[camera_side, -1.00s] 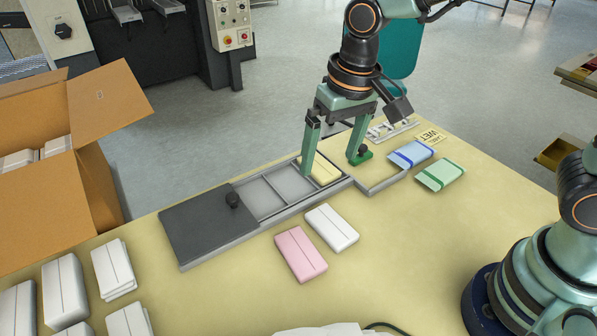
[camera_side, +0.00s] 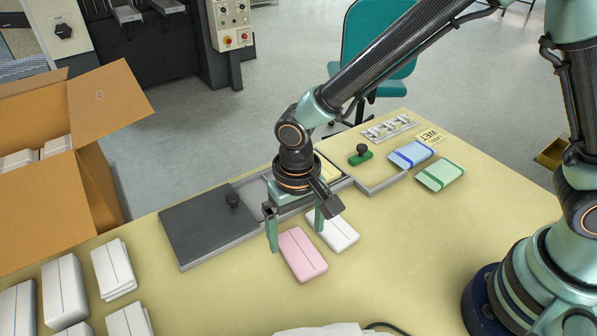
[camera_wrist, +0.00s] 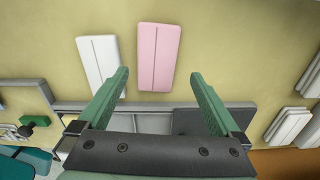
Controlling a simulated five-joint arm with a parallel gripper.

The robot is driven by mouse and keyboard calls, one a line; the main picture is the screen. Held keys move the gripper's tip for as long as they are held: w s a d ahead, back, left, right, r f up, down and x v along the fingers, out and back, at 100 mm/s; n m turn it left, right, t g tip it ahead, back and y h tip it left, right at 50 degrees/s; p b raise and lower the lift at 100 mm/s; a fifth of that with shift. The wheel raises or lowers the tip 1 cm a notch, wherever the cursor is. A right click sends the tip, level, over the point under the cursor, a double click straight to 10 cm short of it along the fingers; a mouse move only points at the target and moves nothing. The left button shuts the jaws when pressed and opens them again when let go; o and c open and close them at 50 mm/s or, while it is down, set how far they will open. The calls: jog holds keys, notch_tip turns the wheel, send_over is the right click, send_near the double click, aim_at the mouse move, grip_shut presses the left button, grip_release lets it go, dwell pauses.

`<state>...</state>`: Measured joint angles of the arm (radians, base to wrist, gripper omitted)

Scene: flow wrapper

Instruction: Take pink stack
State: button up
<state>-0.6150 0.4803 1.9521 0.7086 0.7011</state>
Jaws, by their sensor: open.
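The pink stack (camera_side: 302,254) lies flat on the yellow table, in front of the grey tray. It shows whole in the wrist view (camera_wrist: 159,57), ahead of and between my fingers. A white stack (camera_side: 333,231) lies close beside it, on its right in the side view and on its left in the wrist view (camera_wrist: 98,62). My gripper (camera_side: 294,232) is open and empty, just behind the pink stack in the side view. In the wrist view my gripper's fingertips (camera_wrist: 160,73) stand wide apart, with no stack touching them that I can see.
The grey tray (camera_side: 262,187) has a dark sliding lid (camera_side: 199,224) with a black knob. Blue (camera_side: 412,154) and green (camera_side: 440,174) packs lie at right. Several white stacks (camera_side: 64,290) stand at left.

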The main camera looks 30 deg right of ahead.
aim_at(300, 250)
jog(key=f, duration=0.5)
jog(key=shift+s+d, duration=0.1)
jog(key=shift+d, duration=0.15)
jog(key=c, duration=1.2)
